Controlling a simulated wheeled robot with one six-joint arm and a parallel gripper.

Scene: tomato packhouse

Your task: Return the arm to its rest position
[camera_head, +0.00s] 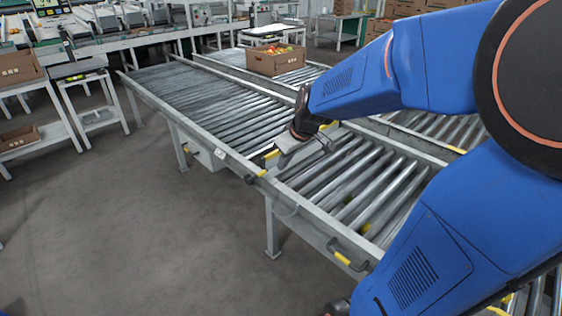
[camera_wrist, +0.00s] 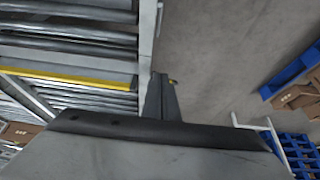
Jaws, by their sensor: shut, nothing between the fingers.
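My blue arm (camera_head: 375,75) reaches in from the right of the head view, bent, with its forearm over the roller conveyor (camera_head: 232,155). My gripper (camera_head: 328,146) hangs at its end above the rollers, near the conveyor's yellow-marked joint. In the wrist view my gripper (camera_wrist: 160,85) shows its narrow dark fingers together, with nothing between them. The conveyor's side rail (camera_wrist: 147,35) passes behind the fingers there.
A cardboard box of tomatoes (camera_head: 275,60) stands on the farther conveyor lane. White side tables (camera_head: 92,98) with boxes stand at the left. Grey floor (camera_head: 140,225) is clear at the lower left. Blue pallets (camera_wrist: 292,72) show at the wrist view's right.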

